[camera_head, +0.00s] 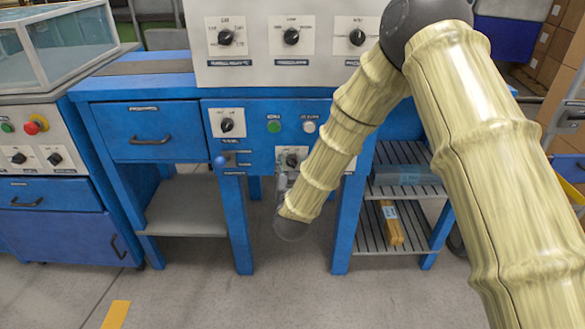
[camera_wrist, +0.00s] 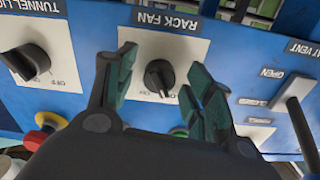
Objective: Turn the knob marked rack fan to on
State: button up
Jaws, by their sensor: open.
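The knob marked rack fan (camera_wrist: 159,77) is a round black knob on a white plate (camera_wrist: 181,47), in the middle of the wrist view. Its pointer runs roughly up and down in that view; I cannot read for sure which mark it points to. My gripper (camera_wrist: 162,76) is open, with one dark green-padded finger on each side of the knob. I see clear gaps between the fingers and the knob, and cannot tell the depth. In the head view my gripper (camera_head: 285,182) is in front of the blue bench's lower panel, by a partly hidden knob plate (camera_head: 291,154).
In the wrist view a tunnel light knob (camera_wrist: 26,62) is at left, a red button (camera_wrist: 45,125) lower left, and a vent lever (camera_wrist: 298,118) at right. In the head view green (camera_head: 274,126) and white (camera_head: 309,127) buttons sit just above my gripper.

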jog(key=c, duration=1)
jog(key=m+p, duration=0.1)
jog(key=m, duration=0.4)
jog(key=shift+m, duration=0.4)
jog(key=m, duration=0.5)
jog(key=shift+a+m+p, duration=0.1)
jog(key=shift+m+p, duration=0.3)
jog(key=shift+m, duration=0.3)
jog(key=o, duration=1)
jog(key=shift+r, duration=0.1)
